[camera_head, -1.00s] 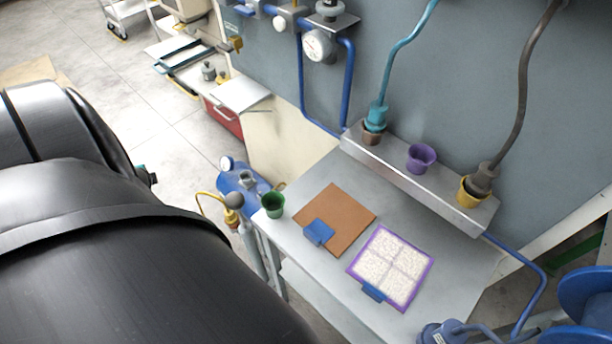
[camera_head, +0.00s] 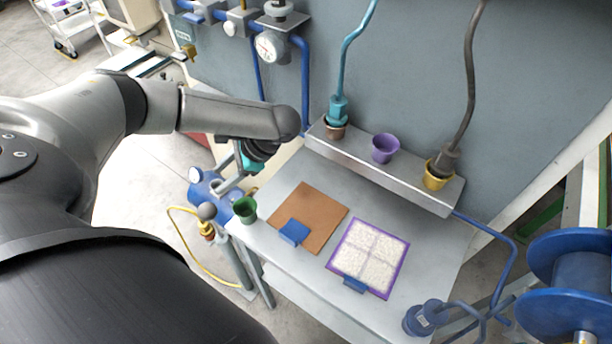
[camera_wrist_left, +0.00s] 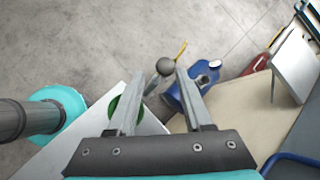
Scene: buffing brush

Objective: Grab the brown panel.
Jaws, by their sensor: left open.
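The brown panel (camera_head: 318,207) lies flat on the grey table (camera_head: 275,268), with a blue block-like handle (camera_head: 294,232) at its front edge. My left gripper (camera_head: 228,186) is in the air to the left of the panel, near the table's far left corner, apart from it. In the left wrist view my left gripper (camera_wrist_left: 160,82) has its two fingers spread with nothing between them. The brown panel cannot be made out in that view. My right gripper is not in view.
A white panel with a purple frame (camera_head: 392,276) lies right of the brown one. A green cup (camera_head: 245,210) stands at the table's left corner. A metal shelf (camera_head: 405,180) with a purple cup (camera_head: 385,148) and a yellow cup (camera_head: 438,175) runs behind. A blue reel (camera_head: 577,282) stands right.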

